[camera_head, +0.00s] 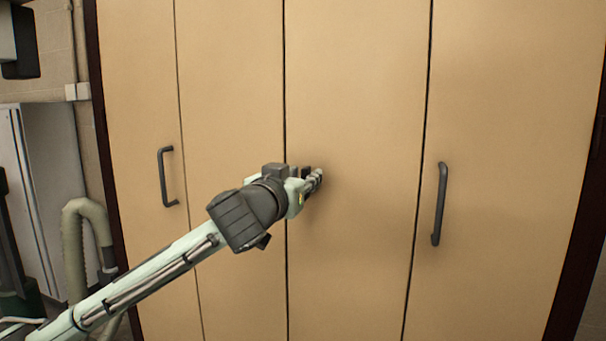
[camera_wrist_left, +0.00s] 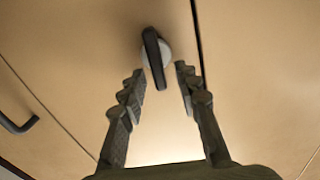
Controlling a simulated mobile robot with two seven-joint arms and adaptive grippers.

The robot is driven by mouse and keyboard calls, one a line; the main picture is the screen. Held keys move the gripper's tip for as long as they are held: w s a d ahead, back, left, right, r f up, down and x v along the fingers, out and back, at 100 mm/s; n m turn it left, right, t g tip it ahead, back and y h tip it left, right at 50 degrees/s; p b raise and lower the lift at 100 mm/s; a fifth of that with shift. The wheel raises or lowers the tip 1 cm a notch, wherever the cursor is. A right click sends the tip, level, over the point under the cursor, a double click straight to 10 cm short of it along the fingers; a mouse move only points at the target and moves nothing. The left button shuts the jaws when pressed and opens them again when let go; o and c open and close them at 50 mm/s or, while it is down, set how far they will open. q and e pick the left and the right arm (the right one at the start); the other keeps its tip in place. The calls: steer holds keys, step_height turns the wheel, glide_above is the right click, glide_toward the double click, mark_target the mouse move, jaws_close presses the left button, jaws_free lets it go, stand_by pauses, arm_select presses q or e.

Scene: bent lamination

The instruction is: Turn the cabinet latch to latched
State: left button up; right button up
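The latch (camera_wrist_left: 154,50) shows in the left wrist view as a dark, narrow lever on a round pale base. The lever stands near upright in that picture, its lower end tilted slightly right. My left gripper (camera_wrist_left: 160,74) is open, with one finger on each side of the lever's lower part. I cannot tell whether either finger touches it. In the head view my left gripper (camera_head: 314,181) is at the cabinet front (camera_head: 355,90), near the middle seam. I cannot make out the latch there; the gripper and wrist seem to hide it. My right gripper is out of view.
A bar handle (camera_head: 165,177) is on the left doors and another handle (camera_head: 440,204) on the right doors. A beige hose (camera_head: 75,245) and a grey-white cabinet (camera_head: 50,180) stand at the left. The door surface around the gripper is flat and clear.

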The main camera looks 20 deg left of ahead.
arm_select(q)
steer(key=shift+w, duration=0.15)
jaws_close()
steer(key=shift+n, duration=0.5)
jaws_free()
steer(key=shift+a, duration=0.1)
steer(key=s, duration=1.2)
steer(key=shift+a, duration=0.15)
